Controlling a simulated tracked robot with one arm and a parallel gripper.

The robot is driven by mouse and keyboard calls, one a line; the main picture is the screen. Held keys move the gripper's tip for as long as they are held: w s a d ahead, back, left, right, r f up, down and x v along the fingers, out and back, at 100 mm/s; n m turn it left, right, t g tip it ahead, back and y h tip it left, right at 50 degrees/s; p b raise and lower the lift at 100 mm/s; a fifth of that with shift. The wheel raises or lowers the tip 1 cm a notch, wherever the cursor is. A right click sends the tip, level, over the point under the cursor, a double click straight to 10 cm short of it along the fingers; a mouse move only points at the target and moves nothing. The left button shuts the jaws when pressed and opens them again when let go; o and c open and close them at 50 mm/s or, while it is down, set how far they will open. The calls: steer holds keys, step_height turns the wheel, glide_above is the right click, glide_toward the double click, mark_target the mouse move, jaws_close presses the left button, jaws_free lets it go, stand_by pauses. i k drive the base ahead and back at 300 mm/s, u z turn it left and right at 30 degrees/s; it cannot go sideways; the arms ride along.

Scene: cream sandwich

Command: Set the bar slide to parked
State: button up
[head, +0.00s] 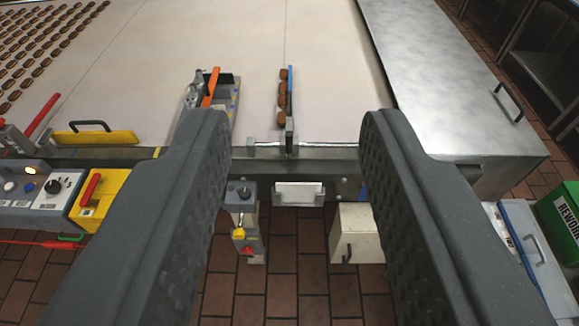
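My gripper (294,118) is open, its two dark fingers wide apart at left and right, with nothing held between them. Between the fingertips in the picture, a thin upright bar with a blue top edge (290,80) stands on the pale belt. Its near end is a dark upright piece (290,135) at the belt's front rail. Several brown biscuits lie along the bar's left side. I cannot tell for sure whether this bar is the bar slide, and no parked mark is readable. Left of it, a grey mechanism with an orange handle (211,87) is partly hidden by the left finger.
A front rail (340,155) crosses below the belt (325,60). A control panel (40,185) is at left, a metal cover (440,70) at right.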

mark_target(287, 144)
steer(key=z, duration=0.05)
steer(key=i, duration=1.1)
steer(key=u, duration=0.6)
